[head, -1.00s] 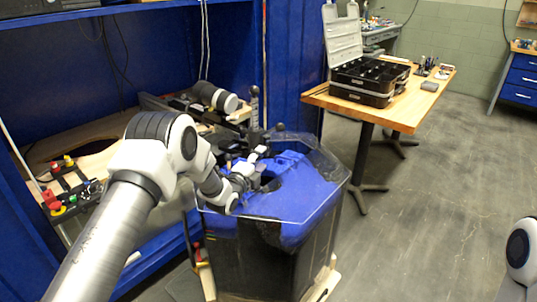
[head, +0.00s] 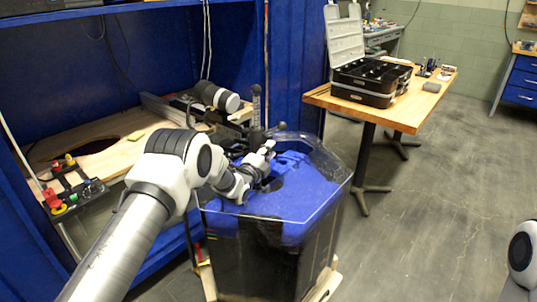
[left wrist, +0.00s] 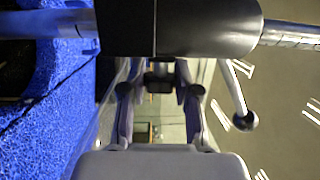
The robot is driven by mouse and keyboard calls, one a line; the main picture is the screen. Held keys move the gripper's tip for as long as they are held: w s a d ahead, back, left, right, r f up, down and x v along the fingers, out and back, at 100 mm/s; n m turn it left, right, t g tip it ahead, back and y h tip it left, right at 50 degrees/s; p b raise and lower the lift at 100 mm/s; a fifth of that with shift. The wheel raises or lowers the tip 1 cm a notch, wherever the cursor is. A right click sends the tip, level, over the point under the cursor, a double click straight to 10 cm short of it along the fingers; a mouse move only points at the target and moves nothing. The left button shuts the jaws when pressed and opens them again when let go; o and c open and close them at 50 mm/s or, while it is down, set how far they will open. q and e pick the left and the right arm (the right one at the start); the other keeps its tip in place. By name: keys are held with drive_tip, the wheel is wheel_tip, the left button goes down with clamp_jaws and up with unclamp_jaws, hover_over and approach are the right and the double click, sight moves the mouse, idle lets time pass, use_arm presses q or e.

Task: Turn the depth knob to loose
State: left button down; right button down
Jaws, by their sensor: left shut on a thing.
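My left gripper (head: 266,152) reaches over the blue-topped tank (head: 308,205), at the black fixture with an upright handle (head: 256,105). In the left wrist view, the two fingers of the left gripper (left wrist: 158,88) stand on either side of a small dark knob (left wrist: 159,84), just below a thick black cylinder (left wrist: 205,25). They are shut on this knob, which looks like the depth knob. In the head view the gripper hides it, and its turn position cannot be read. My right gripper is out of view.
A ball-ended lever (left wrist: 243,115) sticks out close to the right finger in the left wrist view. Clear walls rise around the tank top. A wooden table (head: 420,105) with an open black case (head: 368,85) stands behind right.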

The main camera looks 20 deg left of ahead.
use_arm(q)
drive_tip(key=shift+f+t+b, duration=0.35)
drive_tip(key=shift+t+b, duration=0.05)
drive_tip(key=shift+b, duration=0.05)
drive_tip(key=shift+r, duration=0.35)
drive_tip(key=c, duration=0.8)
unclamp_jaws()
drive_tip(key=s, duration=0.4)
drive_tip(key=s+a+f, duration=0.1)
drive_tip(key=s, duration=0.6)
drive_tip(key=shift+s+a+f, duration=0.2)
drive_tip(key=shift+s+f, duration=0.05)
drive_tip(key=shift+s, duration=0.15)
